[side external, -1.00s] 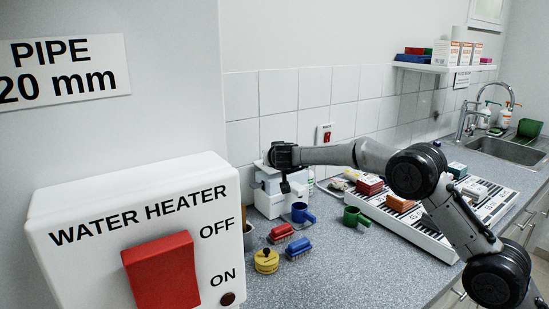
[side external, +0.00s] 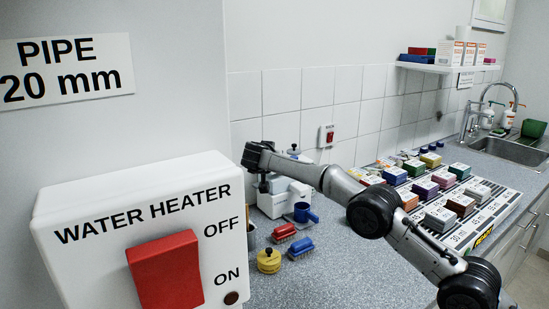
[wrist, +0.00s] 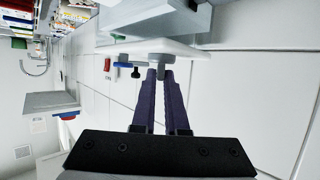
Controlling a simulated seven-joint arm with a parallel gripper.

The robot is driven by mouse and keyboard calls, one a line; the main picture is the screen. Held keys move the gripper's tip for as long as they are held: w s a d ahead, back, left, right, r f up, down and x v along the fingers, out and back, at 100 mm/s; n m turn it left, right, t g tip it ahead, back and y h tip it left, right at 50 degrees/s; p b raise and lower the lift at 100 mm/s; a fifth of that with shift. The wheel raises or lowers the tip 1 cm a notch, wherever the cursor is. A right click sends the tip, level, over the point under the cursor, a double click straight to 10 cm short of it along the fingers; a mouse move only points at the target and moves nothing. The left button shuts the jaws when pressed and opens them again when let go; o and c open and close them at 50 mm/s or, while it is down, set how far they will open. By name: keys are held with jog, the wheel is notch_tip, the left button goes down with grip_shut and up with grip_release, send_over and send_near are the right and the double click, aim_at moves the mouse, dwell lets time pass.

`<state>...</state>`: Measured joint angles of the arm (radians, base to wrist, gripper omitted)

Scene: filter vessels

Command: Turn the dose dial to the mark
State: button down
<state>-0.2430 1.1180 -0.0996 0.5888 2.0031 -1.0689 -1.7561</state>
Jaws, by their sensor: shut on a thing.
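A white device (side external: 285,198) stands on the counter against the tiled wall in the side view. My gripper (side external: 264,187) points down at its left front part. In the wrist view, my gripper's two dark fingers (wrist: 161,74) are close together at a round grey knob (wrist: 170,58) on a white panel (wrist: 185,47), which I take for the dose dial. The fingertips are shut on the knob. In the side view the knob is too small and covered to make out. I cannot see the mark or the dial's pointer in either view.
A blue mug (side external: 307,213) stands right in front of the device. A striped board (side external: 478,222) with several coloured blocks lies right, partly behind my arm. The water heater box (side external: 140,240) fills the foreground.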

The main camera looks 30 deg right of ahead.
jog(key=shift+d+r, duration=0.1)
jog(key=shift+r, duration=0.05)
jog(key=c, duration=0.9)
grip_release()
jog(key=shift+c, duration=0.2)
jog(key=v, duration=1.3)
jog(key=shift+s+a, duration=0.25)
jog(key=shift+a, duration=0.05)
